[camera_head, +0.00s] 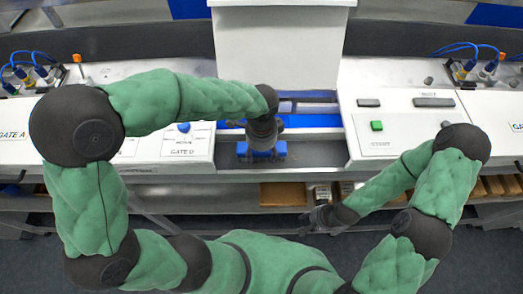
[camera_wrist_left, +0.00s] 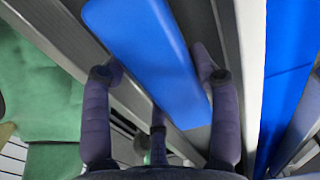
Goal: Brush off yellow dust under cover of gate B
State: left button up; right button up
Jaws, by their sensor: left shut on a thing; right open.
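My left gripper (camera_head: 262,143) reaches down into the gap in the middle of the machine. It is shut on a blue block (camera_head: 273,153), whose smooth, long face shows between the fingers in the left wrist view (camera_wrist_left: 150,50). I cannot tell whether this block is a brush; no bristles show. My right gripper (camera_head: 320,218) is open and empty, low in front of the machine near the lower shelf. A label at the right edge (camera_head: 517,128) starts with GATE, but its letter is cut off. I see no yellow dust.
A tall white panel (camera_head: 280,45) stands behind the gap. A control panel with a green START button (camera_head: 376,126) is to the right, and a panel with a blue knob (camera_head: 183,127) to the left. GATE A (camera_head: 14,134) is at far left. Brown boxes (camera_head: 283,194) sit below.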

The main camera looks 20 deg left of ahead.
aim_at(281, 150)
pick_arm(q)
jog(key=shift+w+d+r, duration=0.1)
jog(key=shift+w+d, duration=0.1)
jog(key=shift+d, duration=0.45)
jog(key=shift+w+d+r, duration=0.1)
jog(key=shift+w+d, duration=0.1)
jog(key=shift+d, duration=0.45)
jog(key=shift+w+d+f, duration=0.15)
jog(key=shift+w+d, duration=0.05)
jog(key=shift+d, duration=0.45)
jog(key=shift+w+d+f, duration=0.1)
jog(key=shift+w+d, duration=0.05)
jog(key=shift+d, duration=0.5)
jog(key=shift+d, duration=0.15)
